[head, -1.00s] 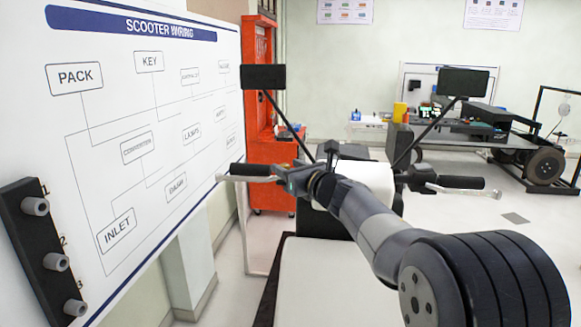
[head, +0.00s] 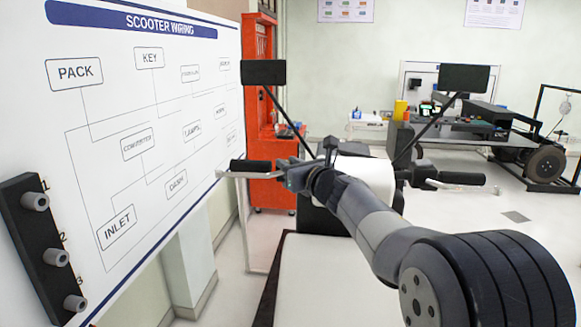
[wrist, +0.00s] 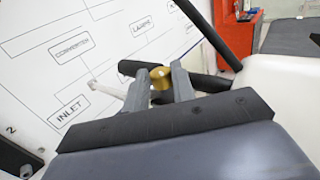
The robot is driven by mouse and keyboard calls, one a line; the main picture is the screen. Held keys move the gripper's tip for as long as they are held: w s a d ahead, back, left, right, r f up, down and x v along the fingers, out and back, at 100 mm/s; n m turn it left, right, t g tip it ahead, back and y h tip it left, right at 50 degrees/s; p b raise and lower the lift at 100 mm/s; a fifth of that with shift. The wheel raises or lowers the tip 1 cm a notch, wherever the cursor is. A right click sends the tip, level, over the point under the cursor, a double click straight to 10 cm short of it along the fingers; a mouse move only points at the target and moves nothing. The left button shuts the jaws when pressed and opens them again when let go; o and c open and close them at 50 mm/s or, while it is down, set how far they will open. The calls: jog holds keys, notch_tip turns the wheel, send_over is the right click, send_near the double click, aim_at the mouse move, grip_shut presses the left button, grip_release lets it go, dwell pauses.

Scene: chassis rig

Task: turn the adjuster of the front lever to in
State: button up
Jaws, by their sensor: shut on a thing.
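A brass knob-like adjuster (wrist: 160,77) shows in the wrist view, beside a black handlebar grip (wrist: 200,83). My gripper (wrist: 160,82) is shut on this adjuster, with one grey finger on each side of it. A pale lever (wrist: 105,90) reaches out to the left of the fingers. In the head view my gripper (head: 288,172) is at the inner end of the left handlebar grip (head: 250,166). The lever tip (head: 232,174) shows below that grip. The adjuster is hidden in the head view, and its markings cannot be read.
Two mirrors on thin stems, left (head: 263,73) and right (head: 463,78), rise above the handlebar. A wiring board (head: 110,130) stands close on the left. A second grip (head: 461,178) and lever are on the right. Open floor lies further right.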

jog(key=a+m+h, duration=0.1)
jog(key=m+h, duration=0.3)
jog(key=h, duration=0.2)
jog(key=m+h, duration=0.4)
jog(key=h, duration=0.2)
jog(key=a+m+h+b, duration=0.1)
jog(key=m+h, duration=0.3)
jog(key=h, duration=0.3)
jog(key=shift+a+r+m+g, duration=0.1)
jog(key=shift+a+m+g, duration=0.2)
jog(key=shift+a+m, duration=0.1)
jog(key=o, duration=1)
jog(key=shift+d, duration=0.1)
jog(key=b+v, duration=0.1)
jog(key=v, duration=0.9)
jog(key=shift+s+a+b, duration=0.2)
jog(key=shift+a+b, duration=0.1)
jog(key=shift+a, duration=0.05)
